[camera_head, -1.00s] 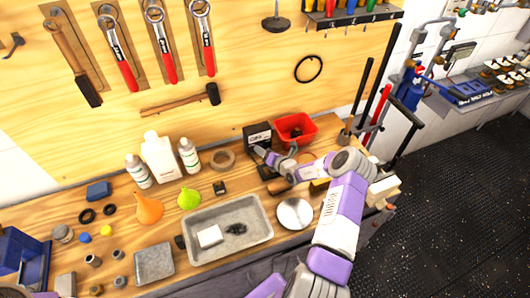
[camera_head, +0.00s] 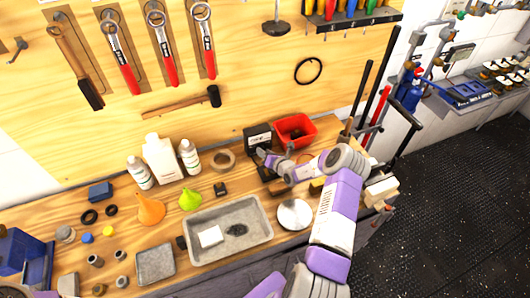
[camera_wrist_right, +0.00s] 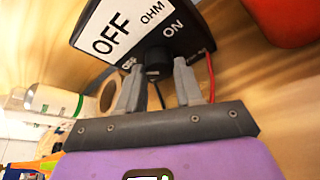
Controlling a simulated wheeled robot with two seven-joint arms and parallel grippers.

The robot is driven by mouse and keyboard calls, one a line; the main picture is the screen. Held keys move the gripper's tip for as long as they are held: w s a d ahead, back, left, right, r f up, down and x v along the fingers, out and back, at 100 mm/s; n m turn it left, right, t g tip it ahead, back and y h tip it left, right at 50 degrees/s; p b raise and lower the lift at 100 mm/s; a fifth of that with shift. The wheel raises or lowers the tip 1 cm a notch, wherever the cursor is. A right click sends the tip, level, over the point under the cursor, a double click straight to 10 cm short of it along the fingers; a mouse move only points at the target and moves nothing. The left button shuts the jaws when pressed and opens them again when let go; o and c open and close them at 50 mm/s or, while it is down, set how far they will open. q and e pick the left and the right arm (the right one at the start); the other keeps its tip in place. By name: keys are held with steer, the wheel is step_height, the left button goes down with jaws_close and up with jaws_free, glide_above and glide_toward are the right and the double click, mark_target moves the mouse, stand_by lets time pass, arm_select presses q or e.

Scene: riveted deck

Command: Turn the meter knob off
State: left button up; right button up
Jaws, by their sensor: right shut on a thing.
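The meter (camera_head: 257,136) is a small black box on the wooden bench, left of the red bin. A round black knob (camera_wrist_right: 157,60) sticks out below the labels. My right gripper (camera_wrist_right: 158,68) is at the front of the meter, its two grey fingers on either side of the knob and shut on it. The right gripper also shows in the head view (camera_head: 265,156). I cannot tell where the knob points. My left gripper is out of view.
A red bin (camera_head: 294,143) stands right beside the meter. A tape roll (camera_head: 222,160) and white bottles (camera_head: 160,156) stand to its left. A grey tray (camera_head: 262,216) and a round metal dish (camera_head: 294,214) lie in front. A red wire (camera_wrist_right: 210,75) hangs by the meter.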

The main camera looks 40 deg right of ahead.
steer(key=o, duration=1)
steer(key=shift+o, duration=0.2)
steer(key=shift+v, duration=3.8)
